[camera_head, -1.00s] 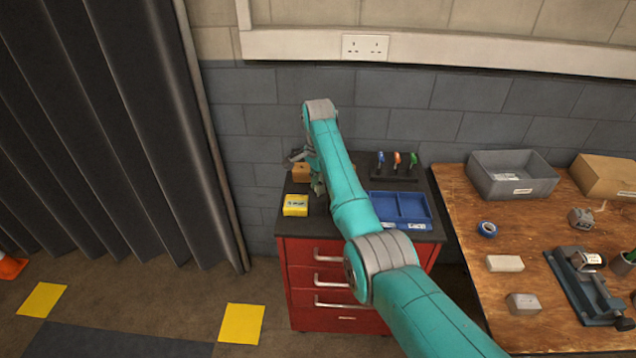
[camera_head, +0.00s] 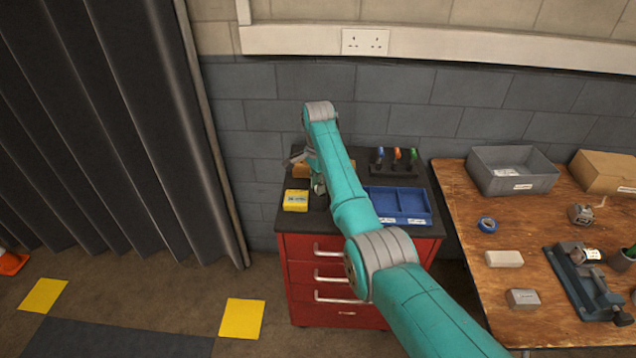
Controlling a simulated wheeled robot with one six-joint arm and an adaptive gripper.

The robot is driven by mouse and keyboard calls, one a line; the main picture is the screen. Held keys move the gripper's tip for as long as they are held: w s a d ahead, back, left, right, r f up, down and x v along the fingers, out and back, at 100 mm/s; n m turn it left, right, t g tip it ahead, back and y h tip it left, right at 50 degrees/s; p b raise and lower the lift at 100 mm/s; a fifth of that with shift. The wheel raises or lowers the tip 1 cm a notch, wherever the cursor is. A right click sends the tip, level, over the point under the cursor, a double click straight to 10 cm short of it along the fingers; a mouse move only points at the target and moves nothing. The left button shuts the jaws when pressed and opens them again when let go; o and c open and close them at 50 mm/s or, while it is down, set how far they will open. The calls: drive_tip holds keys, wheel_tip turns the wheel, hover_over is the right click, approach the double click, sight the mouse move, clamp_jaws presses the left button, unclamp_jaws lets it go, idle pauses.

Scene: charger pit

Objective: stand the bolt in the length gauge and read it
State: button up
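My gripper (camera_head: 319,188) is over the black top of the red drawer cabinet, pointing down. My own arm hides most of it, and I cannot tell whether its fingers are open or shut or hold anything. I cannot make out the bolt. No length gauge can be told for sure. A tan block (camera_head: 301,170) lies partly behind my gripper, towards the wall. A yellow box (camera_head: 296,200) with a label sits just left of my gripper. A blue divided tray (camera_head: 408,203) is to the right, beyond my arm.
A black rack (camera_head: 393,170) with coloured-handled tools stands at the cabinet's back. The wooden bench (camera_head: 480,262) at right carries a grey bin (camera_head: 512,185), a cardboard box (camera_head: 604,176), blue tape (camera_head: 488,225), grey blocks and a dark clamp-like device (camera_head: 585,285). A dark curtain hangs at left.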

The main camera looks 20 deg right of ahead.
drive_tip(key=o, duration=0.4)
drive_tip(key=shift+c, duration=0.2)
drive_tip(key=shift+r, duration=0.1)
wheel_tip(320, 180, up, 12)
idle(0.4)
